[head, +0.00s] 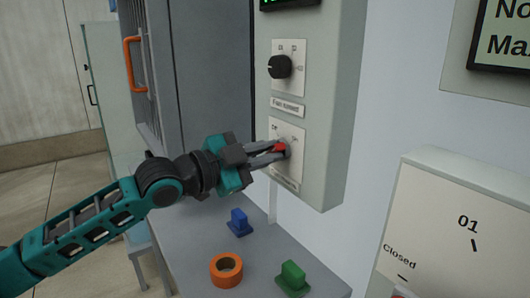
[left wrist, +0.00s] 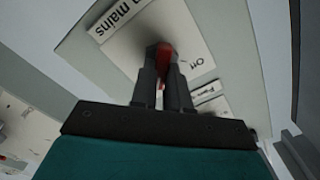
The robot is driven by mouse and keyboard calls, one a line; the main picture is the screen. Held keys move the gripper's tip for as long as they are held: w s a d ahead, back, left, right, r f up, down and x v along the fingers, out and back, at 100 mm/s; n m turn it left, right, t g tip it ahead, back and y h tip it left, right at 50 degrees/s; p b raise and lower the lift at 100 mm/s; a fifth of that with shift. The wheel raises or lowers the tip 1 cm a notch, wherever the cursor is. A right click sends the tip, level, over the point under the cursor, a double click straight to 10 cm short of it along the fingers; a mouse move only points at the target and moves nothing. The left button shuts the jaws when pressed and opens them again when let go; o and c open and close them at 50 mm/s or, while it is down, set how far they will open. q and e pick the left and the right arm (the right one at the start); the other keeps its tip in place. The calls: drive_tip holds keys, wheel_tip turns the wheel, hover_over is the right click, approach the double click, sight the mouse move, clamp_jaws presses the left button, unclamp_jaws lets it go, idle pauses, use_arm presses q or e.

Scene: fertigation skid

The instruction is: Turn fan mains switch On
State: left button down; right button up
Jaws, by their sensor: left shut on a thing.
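The fan mains switch has a red handle (head: 281,147) on a pale plate low on the grey control box (head: 336,120). My left gripper (head: 268,153) reaches in from the left and is shut on this red handle. In the left wrist view the red handle (left wrist: 166,50) shows between the two dark fingers (left wrist: 162,75). The plate there reads "mains", with "Off" beside the handle. The fingers hide part of the handle, and I cannot tell which mark it points to. My right gripper is not in view.
A black rotary knob (head: 280,67) sits on a plate above the switch. Below are a blue block (head: 239,222), an orange ring (head: 226,269) and a green block (head: 292,278) on a grey surface.

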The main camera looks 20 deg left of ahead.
use_arm(q)
drive_tip(key=c, duration=1.4)
unclamp_jaws()
drive_tip(key=o, duration=0.3)
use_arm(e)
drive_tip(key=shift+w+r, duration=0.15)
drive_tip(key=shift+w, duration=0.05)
use_arm(q)
drive_tip(key=b+v, duration=1.1)
drive_tip(key=v, duration=0.2)
drive_tip(key=shift+b, duration=0.4)
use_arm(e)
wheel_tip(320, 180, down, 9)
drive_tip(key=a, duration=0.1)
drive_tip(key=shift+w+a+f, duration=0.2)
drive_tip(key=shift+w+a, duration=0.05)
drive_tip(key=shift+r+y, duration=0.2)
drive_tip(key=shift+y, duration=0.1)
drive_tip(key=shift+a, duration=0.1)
